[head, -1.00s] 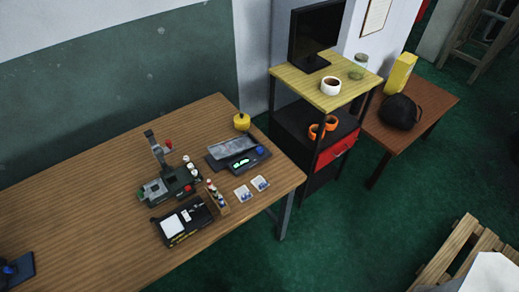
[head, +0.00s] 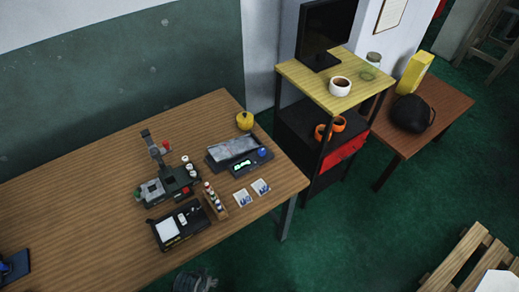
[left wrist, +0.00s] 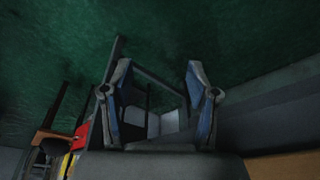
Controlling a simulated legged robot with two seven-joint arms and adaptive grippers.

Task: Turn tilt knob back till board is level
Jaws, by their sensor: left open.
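The tilt device (head: 241,155) is a dark unit near the right end of the wooden table. It bears a grey, glossy board (head: 232,147), a lit green display (head: 241,165) and a blue knob (head: 263,153) at its right side. Whether the board is level cannot be told at this size. My left gripper (left wrist: 158,72) is open in the left wrist view, with nothing between its fingers. It is away from the knob. A grey-blue part (head: 195,282) at the head view's bottom edge may be a gripper of mine. My right gripper cannot be made out.
A film device with an upright post (head: 157,150), a black tray with a white pad (head: 178,226), a rack of small bottles (head: 215,200), two cards (head: 252,191) and a yellow pot (head: 244,120) stand nearby. A shelf (head: 338,95) stands right. The table's left part is mostly clear.

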